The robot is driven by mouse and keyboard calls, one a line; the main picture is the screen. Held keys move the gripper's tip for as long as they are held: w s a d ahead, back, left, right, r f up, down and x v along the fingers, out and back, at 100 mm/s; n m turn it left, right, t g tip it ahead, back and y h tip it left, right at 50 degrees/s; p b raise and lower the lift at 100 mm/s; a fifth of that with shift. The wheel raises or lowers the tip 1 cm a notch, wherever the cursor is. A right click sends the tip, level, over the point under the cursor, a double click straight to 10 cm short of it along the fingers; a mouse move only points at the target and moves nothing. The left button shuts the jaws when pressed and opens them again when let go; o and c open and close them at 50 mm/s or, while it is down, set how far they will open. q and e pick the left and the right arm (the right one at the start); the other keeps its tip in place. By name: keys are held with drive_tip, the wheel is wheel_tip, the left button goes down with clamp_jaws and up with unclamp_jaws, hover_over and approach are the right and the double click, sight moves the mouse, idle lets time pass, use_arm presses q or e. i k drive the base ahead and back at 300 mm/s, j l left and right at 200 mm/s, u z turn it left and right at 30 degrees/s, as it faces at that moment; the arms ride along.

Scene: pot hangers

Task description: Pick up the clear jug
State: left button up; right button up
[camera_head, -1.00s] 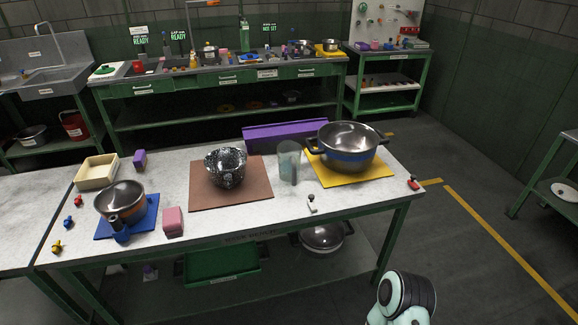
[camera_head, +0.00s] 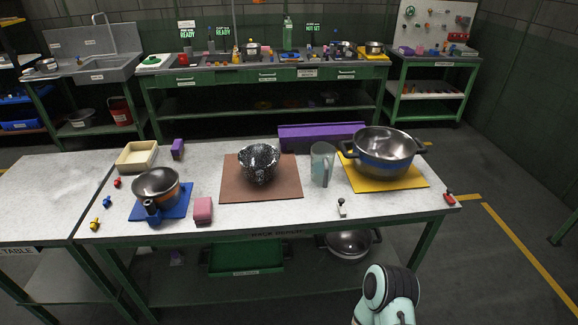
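The clear jug (camera_head: 321,165) stands upright on the white table top (camera_head: 300,206), in the gap between the brown mat and the yellow mat. It is see-through and slightly greenish, with its handle toward the front right. Part of one of my arms (camera_head: 388,292) shows at the bottom right, well in front of the table. No gripper fingers show, and neither of my grippers is in view. Nothing touches the jug that I can see.
A large steel pot (camera_head: 384,153) stands on a yellow mat right of the jug. A speckled bowl (camera_head: 258,163) sits on a brown mat to its left. A purple block (camera_head: 321,135) lies behind. A small tool (camera_head: 342,207) lies in front.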

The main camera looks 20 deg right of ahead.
sight(323, 154)
drive_tip(key=l+u, duration=0.25)
drive_tip(key=u, duration=0.15)
drive_tip(key=l+u, duration=0.25)
drive_tip(key=u, duration=0.15)
drive_tip(key=k+l+u, duration=0.1)
drive_tip(key=l+u, duration=0.15)
drive_tip(key=u, duration=0.15)
drive_tip(key=k+l+u, duration=0.25)
drive_tip(key=l, duration=0.2)
drive_tip(key=k+l+u, duration=0.3)
drive_tip(key=l, duration=0.15)
